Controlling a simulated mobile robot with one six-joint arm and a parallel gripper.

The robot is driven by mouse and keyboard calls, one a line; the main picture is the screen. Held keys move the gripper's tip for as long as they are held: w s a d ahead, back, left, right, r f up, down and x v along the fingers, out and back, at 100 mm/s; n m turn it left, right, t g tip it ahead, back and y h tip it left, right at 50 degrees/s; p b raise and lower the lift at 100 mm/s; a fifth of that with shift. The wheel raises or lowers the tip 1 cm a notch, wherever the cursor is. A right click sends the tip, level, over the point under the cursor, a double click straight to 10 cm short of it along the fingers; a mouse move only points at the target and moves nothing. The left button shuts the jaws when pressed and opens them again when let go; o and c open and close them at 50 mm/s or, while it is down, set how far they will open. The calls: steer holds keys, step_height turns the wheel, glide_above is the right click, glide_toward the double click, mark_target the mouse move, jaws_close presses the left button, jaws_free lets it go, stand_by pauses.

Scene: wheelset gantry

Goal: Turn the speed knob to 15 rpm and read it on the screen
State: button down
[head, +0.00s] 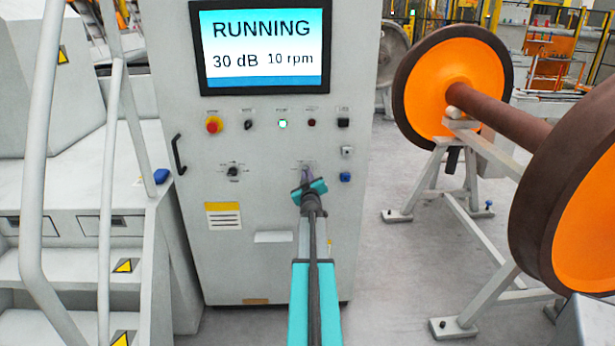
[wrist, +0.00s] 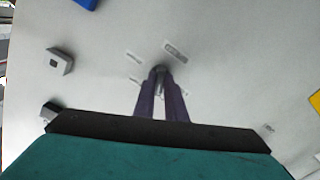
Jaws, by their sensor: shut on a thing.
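The screen (head: 263,48) on the grey cabinet reads RUNNING, 30 dB and 10 rpm. My gripper (head: 306,176) is at the right-hand knob position on the cabinet front, below the row of buttons. In the wrist view, its two purple fingers (wrist: 161,82) reach to the panel and are shut on a small dark knob (wrist: 160,74), apparently the speed knob. The fingers hide most of it, and its pointer cannot be made out. Small labels around it are too blurred to read. In the head view my gripper covers this knob.
A second knob (head: 233,171) sits to the left on the panel. A red emergency button (head: 214,125) and several small buttons are above. A cabinet handle (head: 178,154) is at the left. An orange wheelset (head: 500,112) on a stand is at the right, with white stairs (head: 75,265) at the left.

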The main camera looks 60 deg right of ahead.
steer(key=m+p, duration=0.6)
steer(key=m, duration=0.5)
stand_by(0.3)
steer(key=shift+m, duration=0.3)
steer(key=c, duration=1.8)
jaws_free()
steer(key=shift+a, duration=0.1)
steer(key=b+v, duration=0.3)
steer(key=v, duration=1)
steer(key=shift+s+a, duration=0.2)
steer(key=shift+a, duration=0.1)
